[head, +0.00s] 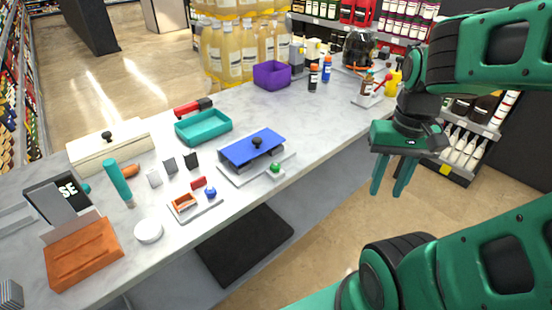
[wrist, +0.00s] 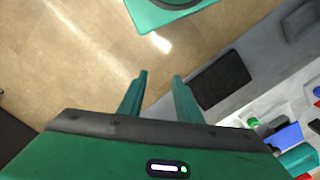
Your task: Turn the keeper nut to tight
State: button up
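On the table, a grey base plate (head: 225,174) carries a grey body with a blue lid (head: 251,149) and a black knob (head: 257,143) on top. A small green knob (head: 277,169) sits at the plate's front right corner. A smaller plate to the left holds a blue knob (head: 210,192), a red block (head: 198,182) and an orange tray (head: 184,202). I cannot tell for sure which part is the keeper nut. My gripper (head: 387,190) is open and empty over the floor, right of the table. Its fingers point down; they also show apart in the wrist view (wrist: 158,77).
A teal tray (head: 203,139), purple bin (head: 270,86) and cream box (head: 108,153) stand along the table's back. Bottles (head: 326,69) stand at the far end. An orange holder (head: 84,254) and white round container (head: 148,231) are at the left. The table's right front is mostly clear.

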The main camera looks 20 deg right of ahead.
jog(key=shift+o, duration=0.6)
jog(key=shift+o, duration=0.5)
jog(key=shift+s+r, duration=0.2)
jog(key=shift+s, duration=0.2)
notch_tip(320, 180, up, 4)
jog(key=n, duration=2.5)
send_over(275, 165)
notch_tip(275, 165, down, 10)
jog(key=shift+r, duration=0.25)
